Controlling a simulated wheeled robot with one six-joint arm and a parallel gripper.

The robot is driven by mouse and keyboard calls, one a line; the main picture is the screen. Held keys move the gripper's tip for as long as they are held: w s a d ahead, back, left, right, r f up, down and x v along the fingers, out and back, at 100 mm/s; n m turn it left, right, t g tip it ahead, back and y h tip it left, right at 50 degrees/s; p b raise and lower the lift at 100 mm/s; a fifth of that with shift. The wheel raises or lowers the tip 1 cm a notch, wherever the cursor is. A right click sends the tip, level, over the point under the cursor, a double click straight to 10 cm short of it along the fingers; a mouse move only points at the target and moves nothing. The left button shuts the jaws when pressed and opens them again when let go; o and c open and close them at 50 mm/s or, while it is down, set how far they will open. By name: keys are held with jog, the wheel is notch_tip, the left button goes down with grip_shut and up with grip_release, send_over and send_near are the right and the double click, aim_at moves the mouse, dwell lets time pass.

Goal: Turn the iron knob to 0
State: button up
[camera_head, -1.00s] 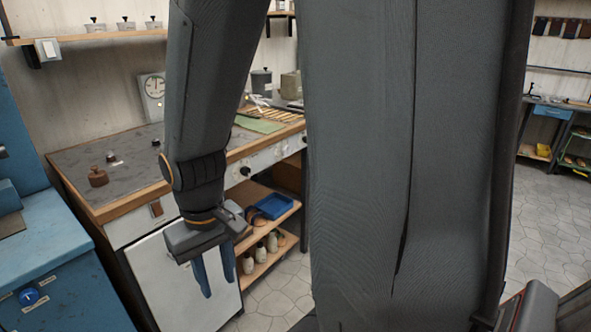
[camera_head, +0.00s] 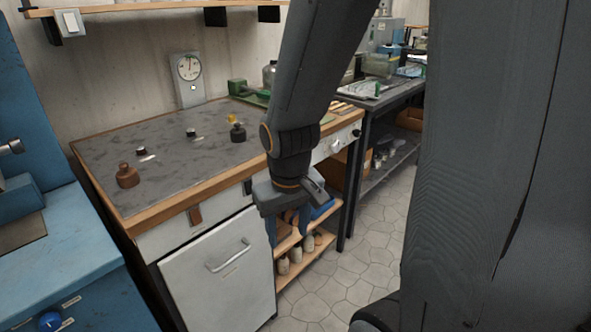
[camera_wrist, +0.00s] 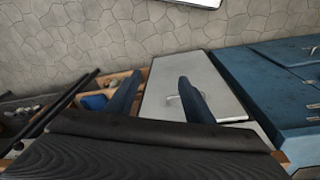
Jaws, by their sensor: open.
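My gripper (camera_head: 287,236) hangs with its blue fingers pointing down in front of the workbench, to the right of the white cabinet door, and it is open and empty. The wrist view also shows my gripper (camera_wrist: 157,100), with its two fingers apart and nothing between them. A pale front panel with a white dial (camera_head: 336,146) and a dark knob (camera_head: 356,133) is on the right part of the bench, beyond my arm. I cannot tell which knob is the iron knob, and no 0 mark is readable. My gripper touches none of them.
The workbench top (camera_head: 165,165) holds a brown weight (camera_head: 127,176) and a dark pot (camera_head: 238,133). A blue machine (camera_head: 75,250) with a blue knob (camera_head: 50,321) is at the left. Stone floor (camera_head: 365,235) is clear at the right.

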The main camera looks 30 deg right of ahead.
jog(key=w+d+f+n+t+y+b, duration=0.1)
jog(key=w+d+f+t+y+b, duration=0.25)
jog(key=w+d+t+b, duration=0.55)
jog(key=w+d+f+n+t+y+b, duration=0.2)
jog(key=w+d+f+t+y+b, duration=0.3)
jog(key=w+d, duration=0.65)
jog(key=w+a+r+t+h+b, duration=0.1)
jog(key=w+a+r, duration=0.1)
jog(key=w, duration=0.5)
jog(key=shift+w+a+r, duration=0.15)
jog(key=shift+w+a, duration=0.2)
jog(key=shift+a, duration=0.2)
jog(key=c, duration=1)
jog(key=shift+c, duration=0.2)
